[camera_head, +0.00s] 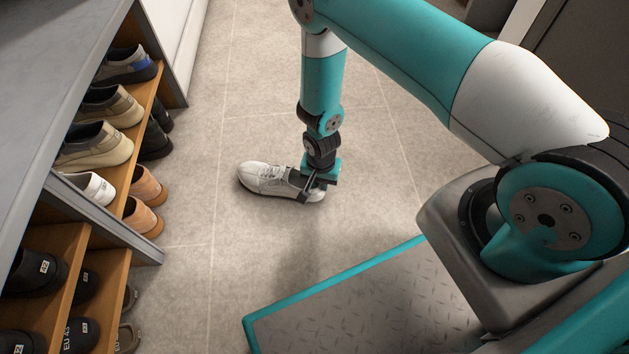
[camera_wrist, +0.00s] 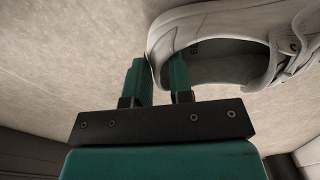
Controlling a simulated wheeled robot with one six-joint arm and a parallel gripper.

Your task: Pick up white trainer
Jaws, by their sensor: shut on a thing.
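The white trainer (camera_head: 265,177) is on or just above the tiled floor in the head view, its toe pointing left. I cannot tell whether its sole touches the floor. My gripper (camera_head: 309,190) is at its heel end. In the wrist view the trainer (camera_wrist: 225,22) fills the upper right, and my gripper (camera_wrist: 165,75) has one finger outside the heel wall and one inside the shoe opening. The jaws are shut on the heel wall. The toe is out of frame in the wrist view.
A shoe rack (camera_head: 150,100) with several shoes on wooden shelves stands at the left, under a grey top (camera_head: 50,60). My base platform is at the lower right. The tiled floor (camera_head: 255,80) around the trainer is clear.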

